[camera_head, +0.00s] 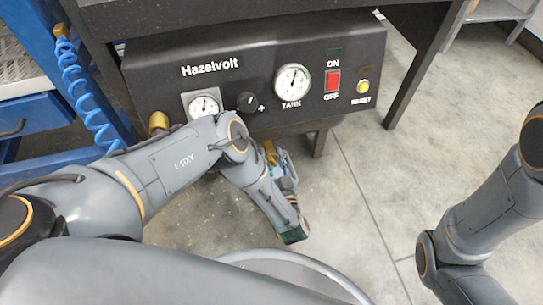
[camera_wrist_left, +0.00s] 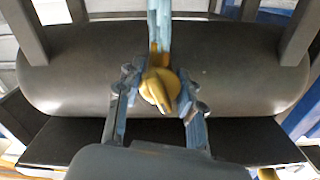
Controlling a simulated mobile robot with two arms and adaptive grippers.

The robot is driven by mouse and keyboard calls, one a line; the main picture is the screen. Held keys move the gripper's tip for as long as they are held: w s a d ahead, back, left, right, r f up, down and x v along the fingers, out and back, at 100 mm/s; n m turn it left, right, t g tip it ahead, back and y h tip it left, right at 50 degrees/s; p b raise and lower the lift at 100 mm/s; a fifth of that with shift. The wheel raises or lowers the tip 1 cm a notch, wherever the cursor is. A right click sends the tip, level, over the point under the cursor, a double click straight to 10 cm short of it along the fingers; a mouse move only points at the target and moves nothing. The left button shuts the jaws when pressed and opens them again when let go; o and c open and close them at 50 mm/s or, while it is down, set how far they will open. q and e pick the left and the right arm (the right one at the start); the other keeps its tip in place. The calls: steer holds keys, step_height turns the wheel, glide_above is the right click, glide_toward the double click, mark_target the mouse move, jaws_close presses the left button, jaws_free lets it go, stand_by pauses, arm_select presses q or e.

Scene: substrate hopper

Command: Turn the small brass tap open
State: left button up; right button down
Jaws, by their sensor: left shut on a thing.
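The brass tap (camera_wrist_left: 158,86) is in the middle of the left wrist view, in front of a long dark rounded body. My left gripper (camera_wrist_left: 158,92) has a finger on each side of the tap and is shut on it. In the head view a bit of yellow brass (camera_head: 270,151) shows below the front panel, mostly hidden. My left gripper (camera_head: 285,168) is there too, partly behind my left arm. I cannot tell how far the tap is turned. My right arm shows at the right edge, with its gripper out of view.
The black Hazelvolt panel (camera_head: 150,80) carries a tank gauge (camera_head: 292,81), a small gauge (camera_head: 203,106), a black knob (camera_head: 247,102) and a red switch (camera_head: 332,80). Another brass fitting (camera_head: 158,122) sits at its left. A blue coiled hose (camera_head: 75,85) hangs left. The floor at right is clear.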

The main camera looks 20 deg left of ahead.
arm_select(q)
steer(key=n, duration=0.5)
steer(key=shift+n, duration=0.3)
steer(key=o, duration=1.2)
